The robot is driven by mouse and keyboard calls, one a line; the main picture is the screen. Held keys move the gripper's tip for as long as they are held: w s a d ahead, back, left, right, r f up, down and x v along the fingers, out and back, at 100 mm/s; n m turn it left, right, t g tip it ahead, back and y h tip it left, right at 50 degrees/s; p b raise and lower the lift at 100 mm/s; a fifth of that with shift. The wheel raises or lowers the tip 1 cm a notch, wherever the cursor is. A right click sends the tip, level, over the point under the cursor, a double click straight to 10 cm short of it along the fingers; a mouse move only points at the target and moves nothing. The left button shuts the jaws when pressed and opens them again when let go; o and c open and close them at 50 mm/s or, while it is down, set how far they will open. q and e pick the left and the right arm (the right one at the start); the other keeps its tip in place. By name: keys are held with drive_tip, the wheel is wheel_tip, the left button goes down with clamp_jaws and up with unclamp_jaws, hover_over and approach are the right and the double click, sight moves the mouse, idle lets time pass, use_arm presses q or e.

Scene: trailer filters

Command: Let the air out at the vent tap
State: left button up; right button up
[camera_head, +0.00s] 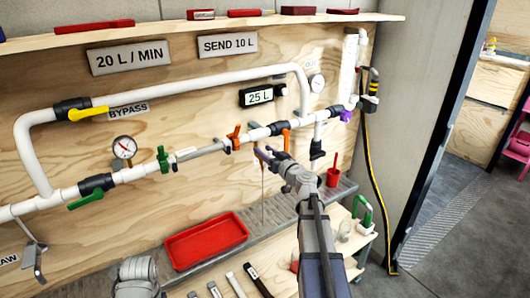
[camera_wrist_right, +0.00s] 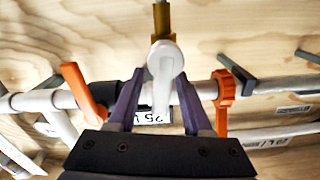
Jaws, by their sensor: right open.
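A small white tap fitting (camera_wrist_right: 165,62) with a brass-coloured stem (camera_wrist_right: 162,20) sits at the pipe in the right wrist view. No vent label is readable, so I cannot tell for certain that it is the vent tap. My right gripper (camera_head: 266,154) is open in front of the pipe, between an orange clip (camera_head: 234,138) and an orange lever (camera_head: 286,139). In the right wrist view its two purple-grey fingers (camera_wrist_right: 158,88) stand either side of the white fitting; contact is unclear. A thin tube (camera_head: 262,198) hangs below the fingers.
The white pipe run carries a yellow lever (camera_head: 88,113), green levers (camera_head: 86,200) and a purple tap (camera_head: 345,116). Gauges (camera_head: 124,148) and a 25 L display (camera_head: 258,95) are on the board. A red tray (camera_head: 206,242) sits on the grey ledge below.

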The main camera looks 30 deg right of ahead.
clamp_jaws()
idle(0.3)
idle(0.3)
